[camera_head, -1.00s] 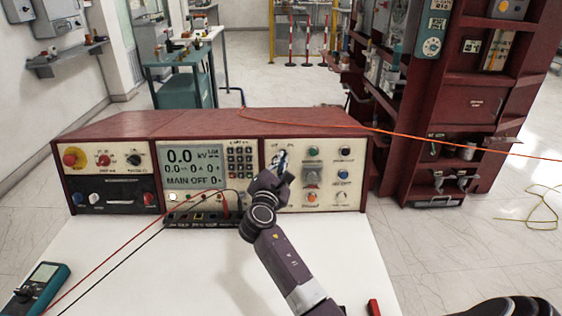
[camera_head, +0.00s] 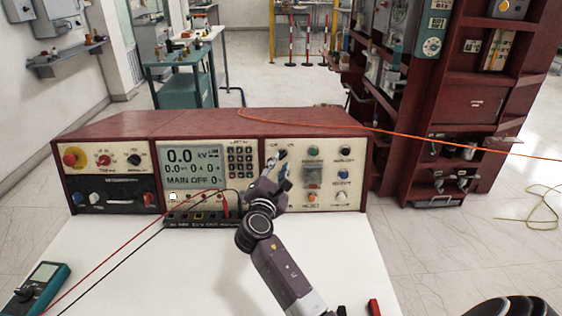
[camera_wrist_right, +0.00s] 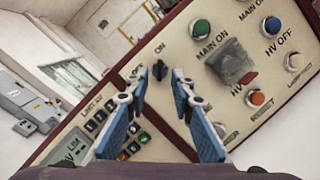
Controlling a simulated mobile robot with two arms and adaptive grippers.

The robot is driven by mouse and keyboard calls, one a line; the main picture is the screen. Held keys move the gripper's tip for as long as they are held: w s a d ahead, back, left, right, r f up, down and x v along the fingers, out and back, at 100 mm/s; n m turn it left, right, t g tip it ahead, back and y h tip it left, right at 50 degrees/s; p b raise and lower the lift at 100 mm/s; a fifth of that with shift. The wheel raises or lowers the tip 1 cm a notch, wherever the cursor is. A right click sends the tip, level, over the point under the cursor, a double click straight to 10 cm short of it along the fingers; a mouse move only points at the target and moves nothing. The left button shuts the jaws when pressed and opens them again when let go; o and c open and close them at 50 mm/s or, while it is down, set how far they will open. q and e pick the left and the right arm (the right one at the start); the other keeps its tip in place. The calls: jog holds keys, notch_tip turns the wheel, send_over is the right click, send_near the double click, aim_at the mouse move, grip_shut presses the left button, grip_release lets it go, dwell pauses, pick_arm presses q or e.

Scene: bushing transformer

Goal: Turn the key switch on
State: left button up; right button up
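The key switch is a small dark knob (camera_head: 283,154) at the upper left of the red console's right-hand panel, and it also shows in the right wrist view (camera_wrist_right: 160,70). An "ON" label is beside it. Its exact angle is hard to tell. My right gripper (camera_head: 281,168) is in front of the panel, just below the switch in the head view. In the right wrist view its two blue-padded fingers (camera_wrist_right: 160,76) are spread, with the knob seen between their tips. The gripper is open and holds nothing. My left gripper is not in view.
Green, blue and orange buttons and a covered switch (camera_wrist_right: 232,64) sit close beside the key switch. The console display (camera_head: 190,165) reads MAIN OFF. Test leads and a meter (camera_head: 40,285) lie at the left on the white table (camera_head: 150,270). A red cabinet (camera_head: 480,110) stands behind right.

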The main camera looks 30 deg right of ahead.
jog(key=v, duration=0.9)
jog(key=shift+s, duration=0.1)
